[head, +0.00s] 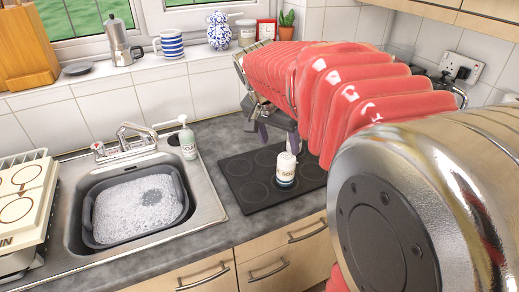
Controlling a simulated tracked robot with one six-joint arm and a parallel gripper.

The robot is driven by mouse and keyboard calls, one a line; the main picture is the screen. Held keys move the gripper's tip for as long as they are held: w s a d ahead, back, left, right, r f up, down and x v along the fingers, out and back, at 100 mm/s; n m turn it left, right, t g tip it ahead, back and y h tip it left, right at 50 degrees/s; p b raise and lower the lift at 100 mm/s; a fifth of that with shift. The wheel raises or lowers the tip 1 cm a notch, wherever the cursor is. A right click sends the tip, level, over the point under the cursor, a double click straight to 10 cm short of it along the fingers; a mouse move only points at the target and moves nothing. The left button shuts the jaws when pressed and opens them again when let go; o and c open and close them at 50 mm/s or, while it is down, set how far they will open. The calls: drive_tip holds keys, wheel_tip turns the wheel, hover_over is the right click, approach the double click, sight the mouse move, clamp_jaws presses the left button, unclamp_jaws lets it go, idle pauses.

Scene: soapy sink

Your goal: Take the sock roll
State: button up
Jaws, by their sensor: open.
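The sock roll (286,168) appears to be the small white and dark blue cylinder with part of a label showing. It stands upright on the black hob (245,183), near its right side. My gripper (278,140) is at the end of my red arm, just above and slightly left of the roll in the picture. Its jaws are open, and nothing shows held in them. The roll's top lies close to one finger; I cannot tell whether they touch.
A sink with a grey basin of suds (139,208) is at the left. A soap bottle (187,138) stands by the tap (135,140). A moka pot (118,40), striped mug (172,44) and patterned jar (219,31) line the sill. The hob's left part is clear.

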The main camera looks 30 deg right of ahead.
sight(284, 159)
drive_tip(key=shift+x, duration=4.3)
drive_tip(key=shift+f, duration=0.1)
drive_tip(key=shift+x, duration=2.55)
drive_tip(key=shift+s+d, duration=0.1)
drive_tip(key=shift+s, duration=0.05)
drive_tip(key=shift+c, duration=0.2)
drive_tip(key=c, duration=1.2)
